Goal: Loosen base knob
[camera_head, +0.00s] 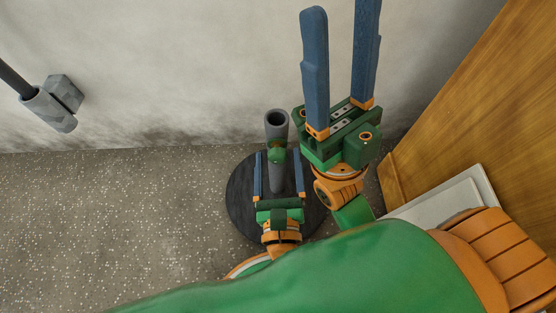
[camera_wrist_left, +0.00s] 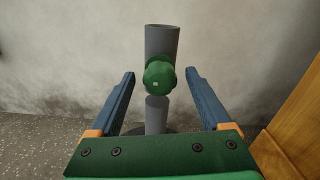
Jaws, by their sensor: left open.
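The green base knob (camera_head: 277,154) sits on the side of a grey upright tube (camera_head: 277,120). In the left wrist view, the knob (camera_wrist_left: 159,77) faces me near the middle, with the tube (camera_wrist_left: 162,40) behind it. The tube stands on a dark round base (camera_head: 240,200). My left gripper (camera_head: 278,153) is open, its blue fingers on either side of the tube and knob. In the left wrist view, gaps show between the knob and both fingers. My right gripper (camera_head: 341,6) is open and empty, higher in the picture and right of the tube.
A wooden panel (camera_head: 470,95) stands close on the right, with a pale tray-like piece (camera_head: 455,195) beside it. A grey wall (camera_head: 150,70) is behind the tube. A grey bracketed cylinder (camera_head: 50,108) shows at the left. The speckled floor (camera_head: 100,210) on the left is clear.

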